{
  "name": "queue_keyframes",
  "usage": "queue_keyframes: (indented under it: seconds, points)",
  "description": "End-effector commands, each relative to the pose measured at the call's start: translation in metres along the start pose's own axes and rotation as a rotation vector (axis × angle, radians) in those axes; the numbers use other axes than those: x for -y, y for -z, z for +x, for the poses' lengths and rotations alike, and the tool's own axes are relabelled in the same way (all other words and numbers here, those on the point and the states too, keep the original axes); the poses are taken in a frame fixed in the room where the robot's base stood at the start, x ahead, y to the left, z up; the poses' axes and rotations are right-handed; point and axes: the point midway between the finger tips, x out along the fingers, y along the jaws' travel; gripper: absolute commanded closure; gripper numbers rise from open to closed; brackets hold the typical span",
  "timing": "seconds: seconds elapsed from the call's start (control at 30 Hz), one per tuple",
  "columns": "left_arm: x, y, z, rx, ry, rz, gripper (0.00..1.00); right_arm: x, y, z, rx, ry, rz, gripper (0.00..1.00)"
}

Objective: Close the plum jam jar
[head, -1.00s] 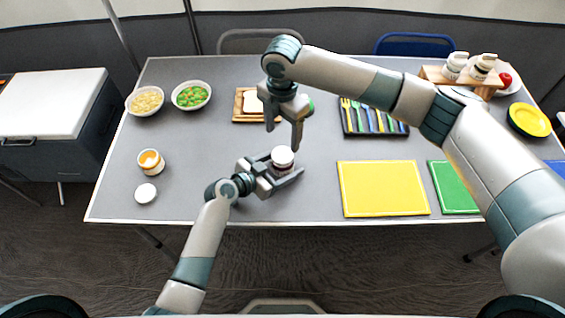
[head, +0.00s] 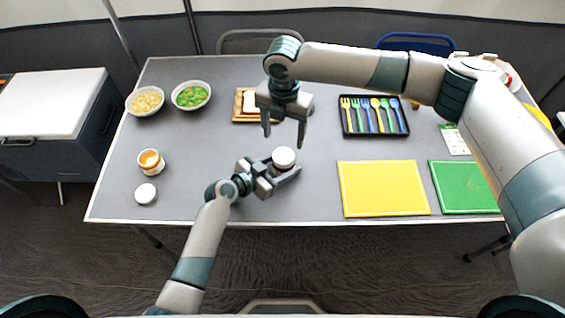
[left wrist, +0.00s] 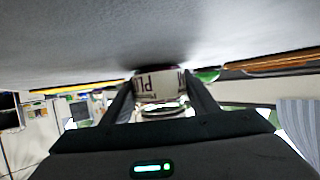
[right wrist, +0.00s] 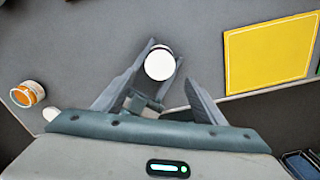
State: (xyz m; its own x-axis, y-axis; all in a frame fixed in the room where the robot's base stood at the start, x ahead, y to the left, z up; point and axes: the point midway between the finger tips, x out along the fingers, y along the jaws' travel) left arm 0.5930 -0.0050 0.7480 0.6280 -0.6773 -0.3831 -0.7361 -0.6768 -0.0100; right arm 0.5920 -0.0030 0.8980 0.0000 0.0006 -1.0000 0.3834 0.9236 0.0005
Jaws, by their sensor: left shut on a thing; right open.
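The plum jam jar (head: 281,168) stands on the grey table with a white lid (head: 284,156) on its top. My left gripper (head: 283,172) is shut around the jar's body from the left. In the left wrist view the jar's label (left wrist: 158,83), with letters reading "PLU", shows between the fingers. My right gripper (head: 285,140) is open and empty, pointing down just above and behind the jar. In the right wrist view the white lid (right wrist: 159,64) lies ahead between the open fingers, apart from them. Whether the lid is fully tight cannot be told.
An open orange jar (head: 151,162) and a loose white lid (head: 146,193) are at the left. Bowls (head: 191,96), a bread board (head: 240,116) and a cutlery tray (head: 375,131) stand behind. A yellow mat (head: 384,189) and a green mat (head: 465,187) lie right.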

Motion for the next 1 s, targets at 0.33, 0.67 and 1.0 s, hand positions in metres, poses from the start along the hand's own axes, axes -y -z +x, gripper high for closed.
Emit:
queue_keyframes:
  seconds: [0.33, 0.67, 1.0]
  points:
    - [0.000, -0.001, 0.000, 0.001, -0.001, 0.000, 1.00, 0.000, 0.000, 0.001, 0.000, 0.000, -0.002, 0.35]
    - [0.000, -0.001, 0.000, 0.002, -0.001, 0.000, 1.00, 0.001, 0.001, 0.025, -0.001, 0.002, -0.001, 0.35]
    - [0.000, -0.001, 0.000, 0.002, -0.001, 0.000, 1.00, 0.000, 0.000, 0.067, 0.000, 0.001, -0.001, 0.35]
